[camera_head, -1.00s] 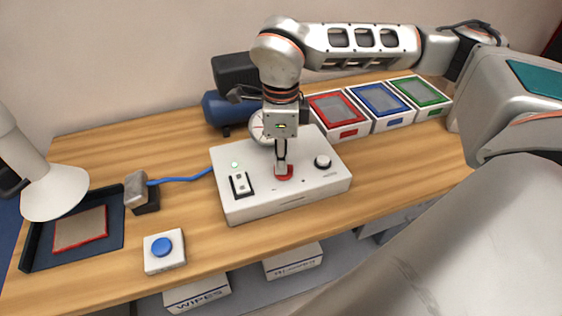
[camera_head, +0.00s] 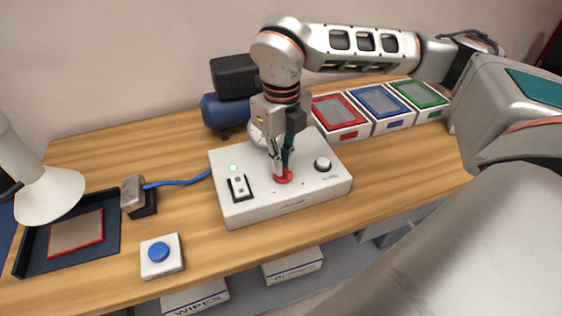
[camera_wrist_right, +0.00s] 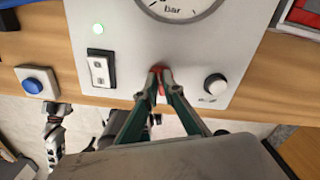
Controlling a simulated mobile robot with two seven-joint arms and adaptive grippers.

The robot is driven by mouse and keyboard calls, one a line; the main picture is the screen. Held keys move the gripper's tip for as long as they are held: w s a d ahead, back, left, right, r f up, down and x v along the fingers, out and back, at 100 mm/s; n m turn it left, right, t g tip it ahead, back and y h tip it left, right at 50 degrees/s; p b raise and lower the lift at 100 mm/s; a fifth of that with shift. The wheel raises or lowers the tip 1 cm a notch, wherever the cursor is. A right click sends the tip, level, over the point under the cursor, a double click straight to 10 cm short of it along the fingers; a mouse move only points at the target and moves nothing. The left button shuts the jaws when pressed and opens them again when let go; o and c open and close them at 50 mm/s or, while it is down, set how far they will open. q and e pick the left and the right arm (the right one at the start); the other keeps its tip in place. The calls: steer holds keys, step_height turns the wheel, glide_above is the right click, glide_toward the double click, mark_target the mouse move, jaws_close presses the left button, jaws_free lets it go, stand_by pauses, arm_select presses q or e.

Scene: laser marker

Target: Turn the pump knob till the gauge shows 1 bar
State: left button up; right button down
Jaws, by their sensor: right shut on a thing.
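The pump box (camera_head: 250,208) is a white unit on the wooden table. Its red knob (camera_head: 283,177) sits on the top face, and a sliver of it shows in the right wrist view (camera_wrist_right: 160,90). My right gripper (camera_head: 281,171) points down and is shut on the red knob, its green fingers (camera_wrist_right: 160,76) covering most of it. The round gauge (camera_head: 257,134) behind the knob is partly hidden by my gripper. In the right wrist view only the lower part of the gauge dial (camera_wrist_right: 180,8) with "bar" shows; its reading cannot be told. My left gripper is not seen clearly in any view.
The box also bears a rocker switch (camera_head: 240,188), a lit green lamp (camera_head: 233,168) and a black-and-white knob (camera_head: 322,164). A blue button (camera_head: 159,252) and a dark tray (camera_head: 112,240) are to the left. Red, blue and green-framed boxes (camera_head: 343,133) stand at the right.

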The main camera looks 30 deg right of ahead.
steer(key=shift+m, duration=0.5)
steer(key=c, duration=2.2)
jaws_free()
steer(key=shift+r, duration=0.1)
step_height(320, 180, up, 12)
steer(key=shift+f, duration=0.1)
